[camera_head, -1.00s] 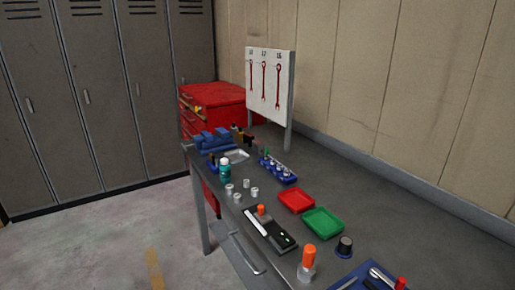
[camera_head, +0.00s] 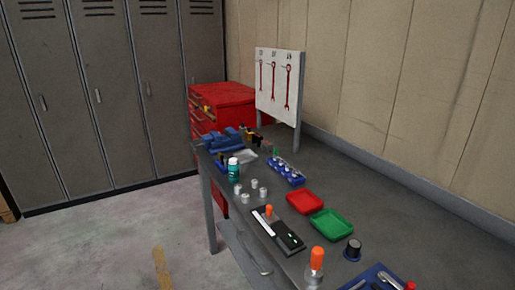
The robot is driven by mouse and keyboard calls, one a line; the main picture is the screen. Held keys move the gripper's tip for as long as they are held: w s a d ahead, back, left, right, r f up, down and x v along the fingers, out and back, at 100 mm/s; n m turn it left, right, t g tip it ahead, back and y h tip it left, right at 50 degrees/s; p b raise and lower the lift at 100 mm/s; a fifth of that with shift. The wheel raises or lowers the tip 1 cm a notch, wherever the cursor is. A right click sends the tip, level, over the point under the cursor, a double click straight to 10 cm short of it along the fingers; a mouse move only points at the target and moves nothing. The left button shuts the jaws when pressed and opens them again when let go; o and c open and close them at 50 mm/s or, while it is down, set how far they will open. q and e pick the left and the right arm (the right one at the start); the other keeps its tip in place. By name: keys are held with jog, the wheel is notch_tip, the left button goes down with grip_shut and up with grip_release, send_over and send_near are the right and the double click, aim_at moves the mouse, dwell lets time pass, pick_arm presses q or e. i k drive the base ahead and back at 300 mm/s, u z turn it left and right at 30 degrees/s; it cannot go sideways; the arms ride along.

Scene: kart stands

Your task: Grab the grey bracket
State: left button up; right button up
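I cannot pick out a grey bracket for certain. A dark grey workbench (camera_head: 400,235) runs from the back left to the front right, with many small items on it. A small pale metallic piece (camera_head: 248,157) lies near the far end, too small to identify. Several small silver cylinders (camera_head: 254,184) stand beside a teal bottle (camera_head: 233,170). Neither of my grippers shows in the view.
A blue vise (camera_head: 230,140) sits at the bench's far end. A red tray (camera_head: 304,202) and a green tray (camera_head: 331,225) lie mid-bench. An orange-topped bottle (camera_head: 316,262) stands nearer. A wrench board (camera_head: 279,88) stands behind. Open floor (camera_head: 110,245) lies left.

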aim_at(266, 144)
jog(key=u, duration=1.25)
jog(key=i, duration=3.05)
jog(key=z, duration=3.95)
